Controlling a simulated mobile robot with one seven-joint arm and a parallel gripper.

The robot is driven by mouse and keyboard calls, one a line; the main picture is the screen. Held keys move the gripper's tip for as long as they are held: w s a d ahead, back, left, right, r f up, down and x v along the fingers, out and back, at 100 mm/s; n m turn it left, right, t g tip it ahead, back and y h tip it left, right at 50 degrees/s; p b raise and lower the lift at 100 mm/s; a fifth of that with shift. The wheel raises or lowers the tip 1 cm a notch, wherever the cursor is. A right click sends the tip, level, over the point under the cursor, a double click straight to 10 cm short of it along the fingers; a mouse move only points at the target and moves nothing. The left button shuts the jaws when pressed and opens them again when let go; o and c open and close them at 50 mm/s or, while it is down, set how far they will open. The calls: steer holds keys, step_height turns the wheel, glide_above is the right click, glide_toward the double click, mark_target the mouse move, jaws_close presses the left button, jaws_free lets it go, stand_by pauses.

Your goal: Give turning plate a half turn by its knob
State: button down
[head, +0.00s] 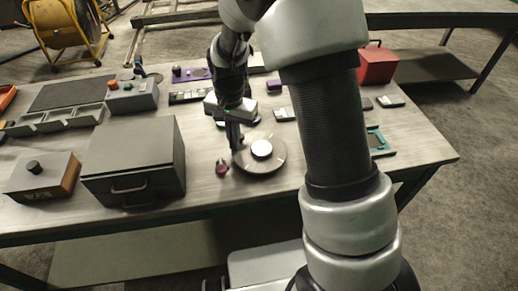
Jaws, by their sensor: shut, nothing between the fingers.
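The turning plate (272,165) is a grey disc with a raised white round piece at its centre. It lies flat on the table near the front edge, right of the dark box. My gripper (236,146) points down at the plate's left rim, left of the white centre. Its fingers are shut with nothing between them. I cannot tell whether the fingertips touch the plate.
A dark box with a handle (134,160) and a box with a black knob (42,177) stand left. A teal-edged tray (378,142) lies right, behind my arm. A red box (377,65) stands at the back right.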

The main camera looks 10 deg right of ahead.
steer(key=shift+s+d+f, duration=0.1)
steer(key=shift+d+f, duration=0.25)
steer(key=shift+f, duration=0.2)
steer(key=shift+w+d, duration=0.2)
steer(key=shift+w, duration=0.15)
steer(key=shift+s+a, duration=0.1)
steer(key=shift+s, duration=0.1)
steer(key=shift+s+a, duration=0.2)
steer(key=shift+s, duration=0.1)
step_height(320, 180, up, 9)
steer(key=p, duration=0.6)
steer(key=shift+w+a+r+p, duration=0.2)
steer(key=shift+w+p, duration=0.05)
steer(key=shift+p, duration=0.15)
